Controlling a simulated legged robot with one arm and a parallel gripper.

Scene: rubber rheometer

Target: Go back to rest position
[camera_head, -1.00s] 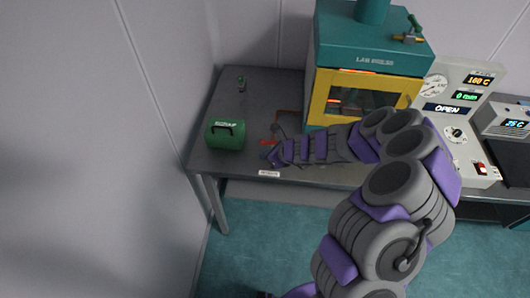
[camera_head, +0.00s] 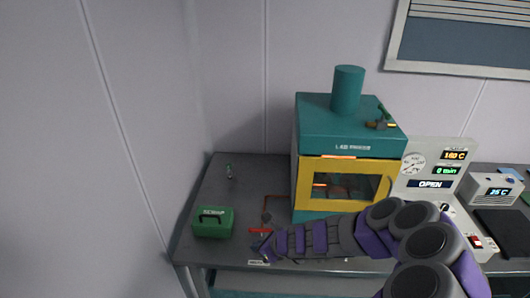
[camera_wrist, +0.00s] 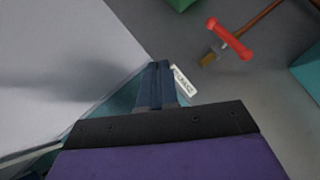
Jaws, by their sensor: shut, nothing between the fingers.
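My gripper (camera_head: 268,247) is at the end of my purple and grey arm, over the front edge of the grey table (camera_head: 200,240). In the wrist view my gripper's fingers (camera_wrist: 158,70) are together with nothing between them.
A green box (camera_head: 213,224) stands at the table's left. The teal and yellow lab press (camera_head: 349,140) stands behind my arm. A control panel reading OPEN (camera_head: 431,184) and a small 25 C unit (camera_head: 493,188) are at right. Left of the table is a plain wall.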

